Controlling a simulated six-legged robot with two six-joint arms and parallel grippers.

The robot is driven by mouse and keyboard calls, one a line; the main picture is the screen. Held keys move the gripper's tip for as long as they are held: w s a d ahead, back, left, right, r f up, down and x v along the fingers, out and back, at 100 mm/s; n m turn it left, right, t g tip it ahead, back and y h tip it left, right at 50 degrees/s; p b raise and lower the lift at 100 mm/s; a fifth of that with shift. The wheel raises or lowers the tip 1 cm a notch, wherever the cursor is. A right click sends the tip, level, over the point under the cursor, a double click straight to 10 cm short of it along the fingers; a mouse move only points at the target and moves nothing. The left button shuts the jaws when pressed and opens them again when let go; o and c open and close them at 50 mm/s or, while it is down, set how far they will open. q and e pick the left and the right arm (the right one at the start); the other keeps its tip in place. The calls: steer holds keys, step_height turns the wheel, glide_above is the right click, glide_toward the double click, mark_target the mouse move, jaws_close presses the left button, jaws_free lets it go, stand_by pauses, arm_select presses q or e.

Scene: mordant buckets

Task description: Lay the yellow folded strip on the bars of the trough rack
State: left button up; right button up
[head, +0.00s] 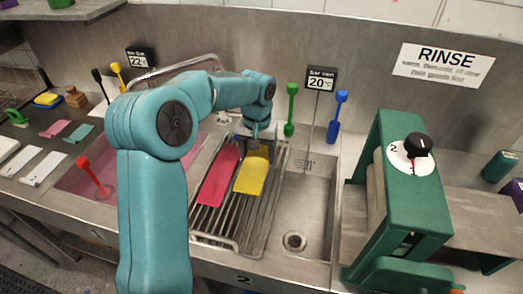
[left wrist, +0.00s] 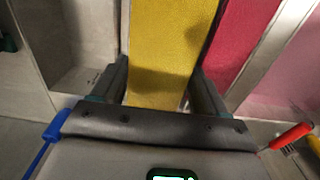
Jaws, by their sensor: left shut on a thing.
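The yellow folded strip (head: 251,177) is over the bars of the trough rack (head: 232,222), just right of a crimson strip (head: 218,175). My left gripper (head: 256,143) is shut on the far end of the yellow strip. In the left wrist view, the strip (left wrist: 165,45) runs out between the two fingers of the left gripper (left wrist: 160,88). I cannot tell whether the strip touches the bars. The crimson strip (left wrist: 242,35) lies close beside it in that view. My right gripper is not in view.
Right of the rack, the basin with a drain (head: 294,241) is clear. A pink-filled basin (head: 80,180) with a red-handled tool (head: 92,175) is at left. Green (head: 290,108) and blue (head: 337,115) tools stand behind the basin. A green roller machine (head: 415,205) stands at right.

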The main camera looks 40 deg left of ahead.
mark_target(257, 167)
arm_select(q)
steer(key=shift+s, duration=0.15)
steer(key=shift+s+d+r, duration=0.3)
steer(key=shift+s+r, duration=0.05)
steer(key=shift+w+a+f, duration=0.1)
steer(key=shift+w+f, duration=0.15)
steer(key=shift+f, duration=0.35)
steer(key=shift+a+f+b, duration=0.1)
steer(key=shift+f+b, duration=0.25)
steer(key=shift+b, duration=0.15)
steer(key=shift+s+f+b, duration=0.25)
steer(key=shift+f+b, duration=0.35)
steer(key=f+b, duration=0.2)
steer(key=f, duration=0.1)
steer(key=shift+w, duration=0.2)
steer(key=shift+f, duration=0.35)
steer(key=shift+s+b, duration=0.15)
steer(key=shift+b, duration=0.2)
steer(key=shift+f, duration=0.15)
